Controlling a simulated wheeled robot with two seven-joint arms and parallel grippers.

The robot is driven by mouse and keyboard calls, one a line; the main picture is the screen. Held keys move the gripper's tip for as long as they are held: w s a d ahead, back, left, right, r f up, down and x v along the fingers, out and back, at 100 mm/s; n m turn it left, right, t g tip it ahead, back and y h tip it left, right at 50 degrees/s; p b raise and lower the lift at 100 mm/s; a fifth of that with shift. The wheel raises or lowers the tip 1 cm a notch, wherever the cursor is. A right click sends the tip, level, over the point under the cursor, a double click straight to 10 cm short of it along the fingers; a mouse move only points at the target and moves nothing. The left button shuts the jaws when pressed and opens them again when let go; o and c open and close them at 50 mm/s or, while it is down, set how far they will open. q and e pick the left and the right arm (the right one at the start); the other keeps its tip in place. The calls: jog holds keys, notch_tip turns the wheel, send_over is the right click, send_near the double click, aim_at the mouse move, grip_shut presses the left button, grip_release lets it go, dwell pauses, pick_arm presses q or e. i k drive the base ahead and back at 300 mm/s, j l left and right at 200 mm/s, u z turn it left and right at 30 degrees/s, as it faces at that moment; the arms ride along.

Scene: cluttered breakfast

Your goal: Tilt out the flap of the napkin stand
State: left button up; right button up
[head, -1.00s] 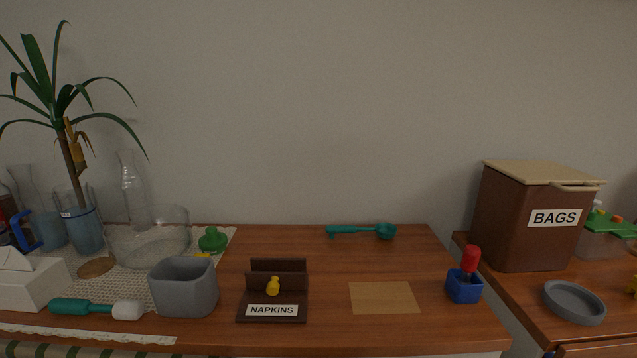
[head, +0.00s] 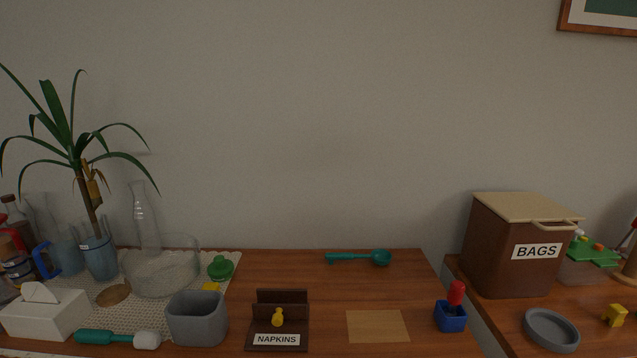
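The napkin stand (head: 267,326) is dark brown and stands near the front edge of the table, left of the middle in the head view. It has an upright back panel, a lower front panel and a white label reading "NAPKINS" (head: 277,339). A yellow knob (head: 278,317) sits at its front panel. I cannot tell from this view how far the flap leans. Neither of my grippers is in view.
A grey square cup (head: 197,318) stands just left of the stand. A tan mat (head: 377,326) lies to its right, then a blue holder (head: 450,318) with a red-handled item. A teal scoop (head: 358,257) lies behind. The table's middle (head: 350,288) is clear.

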aim_at(276, 313)
jog(key=i+l+u, duration=0.5)
jog(key=l, duration=0.2)
jog(key=i+l+u, duration=0.1)
jog(key=l+u, duration=0.15)
jog(key=k+l, duration=0.2)
jog(key=k, duration=0.15)
